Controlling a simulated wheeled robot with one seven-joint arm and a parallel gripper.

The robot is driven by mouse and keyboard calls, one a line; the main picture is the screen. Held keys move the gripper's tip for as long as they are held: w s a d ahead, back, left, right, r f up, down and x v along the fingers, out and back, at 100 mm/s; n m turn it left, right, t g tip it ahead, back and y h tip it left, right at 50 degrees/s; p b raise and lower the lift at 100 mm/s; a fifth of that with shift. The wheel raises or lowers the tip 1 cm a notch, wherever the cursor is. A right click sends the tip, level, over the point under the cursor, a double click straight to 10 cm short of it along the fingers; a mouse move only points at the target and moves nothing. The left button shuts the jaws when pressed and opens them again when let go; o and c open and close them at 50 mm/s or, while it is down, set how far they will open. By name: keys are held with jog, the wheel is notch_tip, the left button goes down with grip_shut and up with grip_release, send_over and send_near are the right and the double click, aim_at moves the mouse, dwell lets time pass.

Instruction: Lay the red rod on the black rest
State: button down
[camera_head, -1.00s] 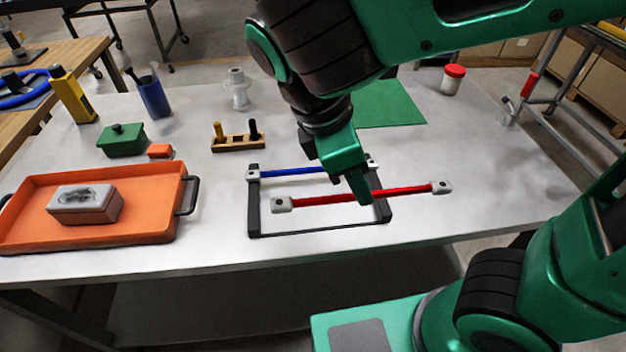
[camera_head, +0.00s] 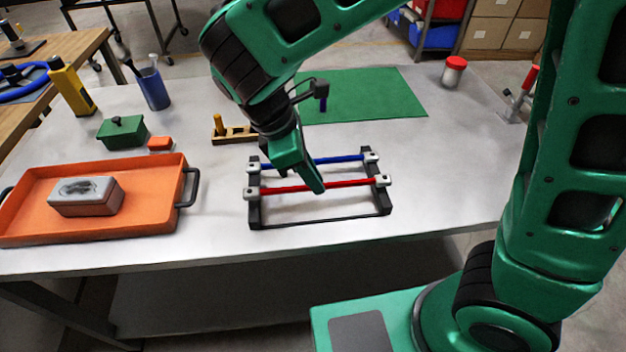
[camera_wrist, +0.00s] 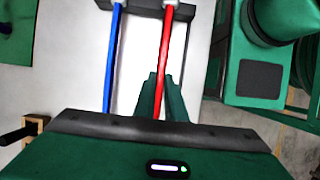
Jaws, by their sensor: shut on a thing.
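The red rod (camera_head: 345,184) has a grey block at each end and lies across the black rest (camera_head: 320,218), its ends over the two side rails. I cannot tell whether the ends touch the rails. My gripper (camera_head: 316,188) is shut on the red rod near its middle. In the wrist view the red rod (camera_wrist: 165,60) runs between the fingers (camera_wrist: 160,98). A blue rod (camera_head: 335,160) with grey ends lies on the rest behind the red rod, roughly parallel to it. The blue rod also shows in the wrist view (camera_wrist: 112,60).
An orange tray (camera_head: 185,165) with a grey box (camera_head: 85,196) stands left of the rest. A wooden holder (camera_head: 235,134) stands behind, partly hidden by my arm. A green mat (camera_head: 370,95) lies at the back.

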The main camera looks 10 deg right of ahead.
jog(key=shift+f, duration=0.8)
jog(key=c, duration=1.8)
grip_release()
jog(key=shift+f, duration=0.1)
jog(key=v, duration=1.2)
